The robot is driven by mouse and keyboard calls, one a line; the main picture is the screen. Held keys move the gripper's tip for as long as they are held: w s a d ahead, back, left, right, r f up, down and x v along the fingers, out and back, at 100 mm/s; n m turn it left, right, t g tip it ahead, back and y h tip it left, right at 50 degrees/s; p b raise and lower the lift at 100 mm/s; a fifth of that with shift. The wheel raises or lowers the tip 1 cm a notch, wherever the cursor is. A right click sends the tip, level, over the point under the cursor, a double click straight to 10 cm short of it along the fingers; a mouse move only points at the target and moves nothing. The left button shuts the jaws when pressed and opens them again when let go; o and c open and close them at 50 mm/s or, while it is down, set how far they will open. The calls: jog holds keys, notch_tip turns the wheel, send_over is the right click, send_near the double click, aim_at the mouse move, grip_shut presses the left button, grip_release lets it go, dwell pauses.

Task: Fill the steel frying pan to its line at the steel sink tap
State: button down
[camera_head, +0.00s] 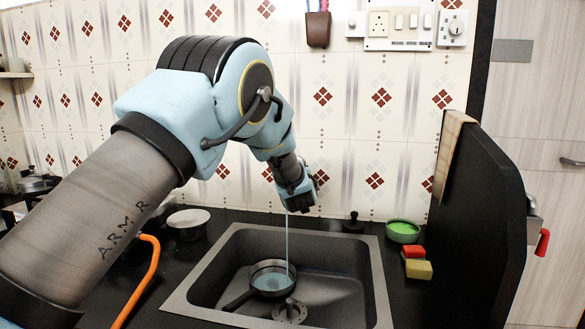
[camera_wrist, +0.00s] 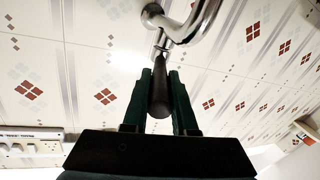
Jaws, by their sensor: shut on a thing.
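The frying pan (camera_head: 238,300) sits in the steel sink (camera_head: 215,268), upright, its dark handle pointing to the lower left. A thin bluish stream of water (camera_head: 287,240) falls into it, and bluish water (camera_head: 272,282) covers its bottom. I cannot make out the fill line or the exact level. My gripper (camera_head: 298,198) is above the sink at the tiled wall and mostly hides the tap in the head view. In the wrist view my gripper (camera_wrist: 160,85) is shut on the dark tap lever (camera_wrist: 160,97), below the curved chrome tap (camera_wrist: 190,30).
A drain (camera_head: 290,312) lies in the sink beside the pan. Right of the sink are a green bowl (camera_head: 403,231), a red and yellow sponge (camera_head: 417,268) and a dark upright panel (camera_head: 485,200). A pale bowl (camera_head: 188,218) and an orange hose (camera_head: 140,285) are at left.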

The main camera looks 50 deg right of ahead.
jog(key=c, duration=0.7)
grip_release()
jog(key=shift+s+a+b, duration=0.3)
jog(key=shift+s+a, duration=0.05)
jog(key=shift+s, duration=0.1)
jog(key=b+v, duration=0.3)
jog(key=v, duration=0.6)
jog(key=shift+s+a, duration=0.2)
jog(key=shift+a, duration=0.1)
